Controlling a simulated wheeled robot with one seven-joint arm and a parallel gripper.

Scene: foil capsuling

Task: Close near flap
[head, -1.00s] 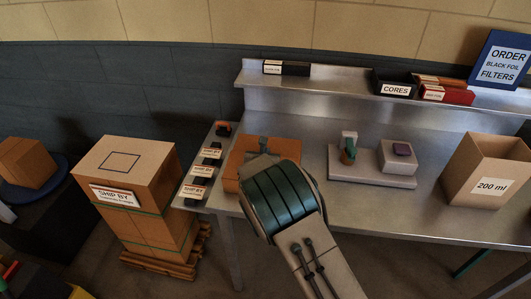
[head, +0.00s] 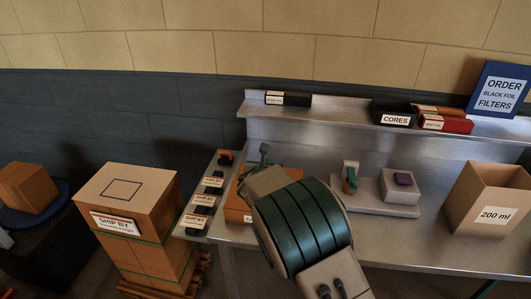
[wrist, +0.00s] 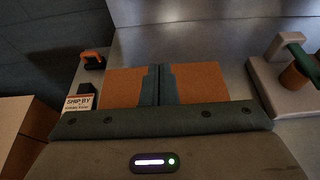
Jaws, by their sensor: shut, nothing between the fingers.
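An orange-brown carton (head: 237,207) sits on the left part of the metal bench. My arm covers most of it in the head view. My gripper (head: 264,153) is shut and empty, in front of and over the carton. In the wrist view the dark fingers of my gripper (wrist: 158,84) are together, with orange-brown carton surface (wrist: 122,84) showing on both sides. The carton's near side is hidden behind my gripper body, so I cannot tell how the near flap stands. I cannot tell whether the fingers touch the carton.
Several "SHIP BY" labelled items (head: 204,200) lie left of the carton. To the right are a grey fixture (head: 375,204) with a green-topped part and an open "200 ml" box (head: 491,213). A raised shelf (head: 340,115) runs along the back.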

